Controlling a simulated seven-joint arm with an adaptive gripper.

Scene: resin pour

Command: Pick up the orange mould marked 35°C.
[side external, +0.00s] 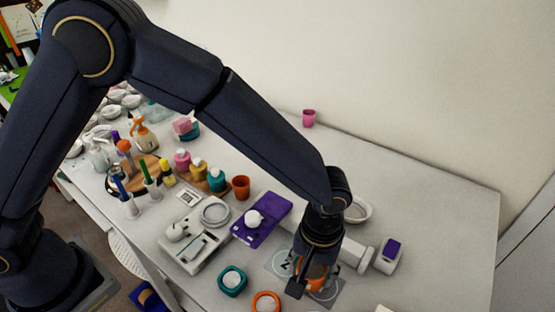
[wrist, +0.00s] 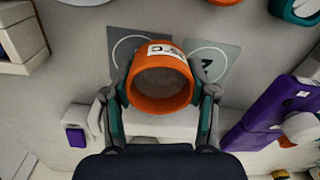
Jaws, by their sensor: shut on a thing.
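The orange mould (wrist: 160,92) is a short round cup with a white label on its side, partly readable as "5°C", in the wrist view. My gripper (wrist: 162,98) is shut on it, one finger on each side of its wall. The mould's open mouth faces the wrist camera. In the side external view my gripper (side external: 312,285) points down near the front edge of the table, and the orange mould (side external: 316,272) shows partly between the fingers.
Another orange ring-shaped mould (side external: 266,302) and a teal one (side external: 232,281) stand to the left near the front edge. A white and purple block (side external: 388,257) is on the right. The back right table is clear.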

